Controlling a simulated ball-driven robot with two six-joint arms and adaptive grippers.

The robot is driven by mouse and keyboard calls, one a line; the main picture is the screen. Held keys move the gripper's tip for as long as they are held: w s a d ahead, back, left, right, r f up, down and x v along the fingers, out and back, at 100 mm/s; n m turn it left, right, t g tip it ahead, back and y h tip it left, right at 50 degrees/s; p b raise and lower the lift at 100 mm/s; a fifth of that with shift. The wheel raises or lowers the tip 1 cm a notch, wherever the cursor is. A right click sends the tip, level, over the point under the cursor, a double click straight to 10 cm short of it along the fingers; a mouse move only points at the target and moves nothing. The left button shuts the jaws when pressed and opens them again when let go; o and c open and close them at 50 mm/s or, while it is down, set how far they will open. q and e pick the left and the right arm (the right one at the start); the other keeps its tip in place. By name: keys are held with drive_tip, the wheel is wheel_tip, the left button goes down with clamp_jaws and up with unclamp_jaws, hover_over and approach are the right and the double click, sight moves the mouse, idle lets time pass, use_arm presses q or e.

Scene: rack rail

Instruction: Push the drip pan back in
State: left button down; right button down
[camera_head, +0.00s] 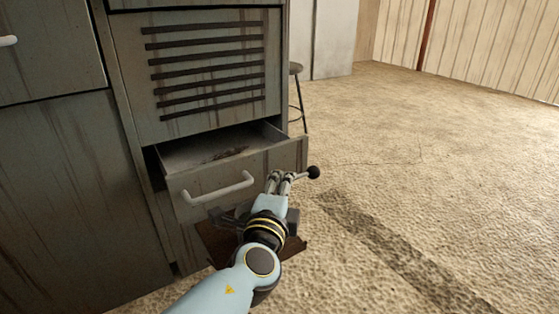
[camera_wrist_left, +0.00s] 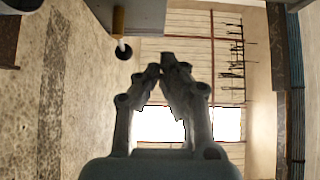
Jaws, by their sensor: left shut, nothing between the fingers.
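The drip pan (camera_head: 283,156) is a grey metal drawer, standing partly pulled out of the cabinet bottom. Dark debris lies inside it, and its front has a white bar handle (camera_head: 218,190). My left gripper (camera_head: 283,178) is shut and empty, by the right part of the pan's front; I cannot tell whether it touches. Its closed fingertips also show in the left wrist view (camera_wrist_left: 167,66). A black ball knob (camera_head: 313,172) sits just right of the fingers. In the left wrist view the knob (camera_wrist_left: 123,50) hangs on a yellowish stem. My right gripper is not in view.
The grey cabinet with a slatted vent (camera_head: 207,72) stands above the pan. A brown plate (camera_head: 292,248) lies low beneath my left arm. A stool (camera_head: 297,90) stands behind the cabinet's right side. The sandy floor to the right is clear.

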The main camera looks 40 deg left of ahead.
use_arm(q)
drive_tip(key=w+a, duration=0.5)
drive_tip(key=w, duration=0.2)
drive_tip(key=shift+w+a, duration=0.1)
drive_tip(key=shift+a, duration=0.45)
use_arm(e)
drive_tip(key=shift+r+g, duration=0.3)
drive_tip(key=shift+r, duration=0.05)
